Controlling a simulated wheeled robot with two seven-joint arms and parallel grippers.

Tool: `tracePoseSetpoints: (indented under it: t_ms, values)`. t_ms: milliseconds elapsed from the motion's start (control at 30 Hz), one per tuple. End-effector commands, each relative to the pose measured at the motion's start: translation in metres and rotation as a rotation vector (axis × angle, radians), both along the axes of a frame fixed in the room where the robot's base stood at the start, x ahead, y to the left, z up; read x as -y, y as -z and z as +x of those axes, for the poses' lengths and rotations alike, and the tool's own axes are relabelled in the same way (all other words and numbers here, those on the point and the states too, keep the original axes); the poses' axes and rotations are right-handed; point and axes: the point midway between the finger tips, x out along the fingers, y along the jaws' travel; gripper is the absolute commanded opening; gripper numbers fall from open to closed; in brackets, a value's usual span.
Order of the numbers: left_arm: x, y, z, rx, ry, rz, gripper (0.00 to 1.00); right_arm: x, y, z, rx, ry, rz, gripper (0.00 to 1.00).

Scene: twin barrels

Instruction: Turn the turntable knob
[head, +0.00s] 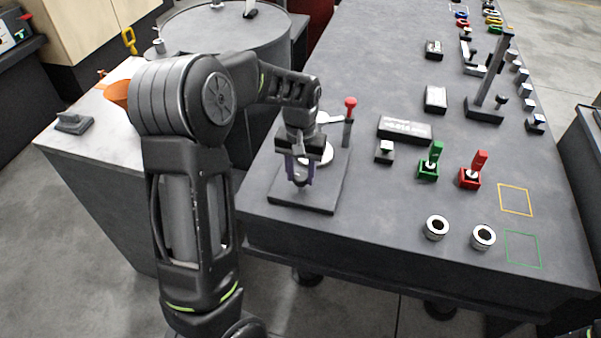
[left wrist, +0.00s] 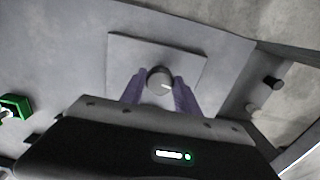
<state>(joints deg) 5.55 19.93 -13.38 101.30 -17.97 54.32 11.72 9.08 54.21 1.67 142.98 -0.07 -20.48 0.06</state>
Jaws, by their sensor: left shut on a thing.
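The turntable's square dark plate (head: 325,190) lies at the near left end of the long grey workbench. Part of a pale disc (head: 318,154) shows on it behind my gripper. My left gripper (head: 299,183) points down over the plate with its purple fingers. In the left wrist view the round grey knob (left wrist: 160,80), with a white mark on its right part, sits between the fingertips of my left gripper (left wrist: 159,88), which is shut on it. In the head view the knob is mostly hidden by the fingers. My right gripper is not in view.
A red-topped lever (head: 350,106) stands just behind the turntable. To its right are a green switch (head: 431,160), a red switch (head: 473,169) and two ringed sockets (head: 436,228) on the workbench (head: 380,225). A large round barrel (head: 225,28) stands at the back left.

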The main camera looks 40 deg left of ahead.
Motion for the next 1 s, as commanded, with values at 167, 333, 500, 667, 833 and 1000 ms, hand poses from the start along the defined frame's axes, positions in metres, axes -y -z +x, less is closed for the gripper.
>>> tracePoseSetpoints:
  t_ms: [167,333,500,667,833,1000]
  values:
    - [0.0000,-0.0013,0.0009,0.003,-0.167,0.001,0.00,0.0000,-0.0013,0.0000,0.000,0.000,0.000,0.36]
    - [0.0002,-0.0017,0.0011,0.003,-0.328,0.001,0.00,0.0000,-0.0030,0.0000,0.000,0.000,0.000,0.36]
    - [0.0004,-0.0020,0.0013,0.003,-0.483,0.001,0.00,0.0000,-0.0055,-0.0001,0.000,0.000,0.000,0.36]
    - [0.0005,-0.0018,0.0013,0.003,-0.606,0.000,0.00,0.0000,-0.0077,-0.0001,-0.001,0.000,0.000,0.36]
    - [0.0004,-0.0015,0.0015,0.003,-0.696,0.000,0.00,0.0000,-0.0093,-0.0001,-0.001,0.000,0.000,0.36]
    - [0.0003,-0.0011,0.0017,0.004,-0.745,0.001,0.00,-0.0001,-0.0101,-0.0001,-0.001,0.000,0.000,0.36]
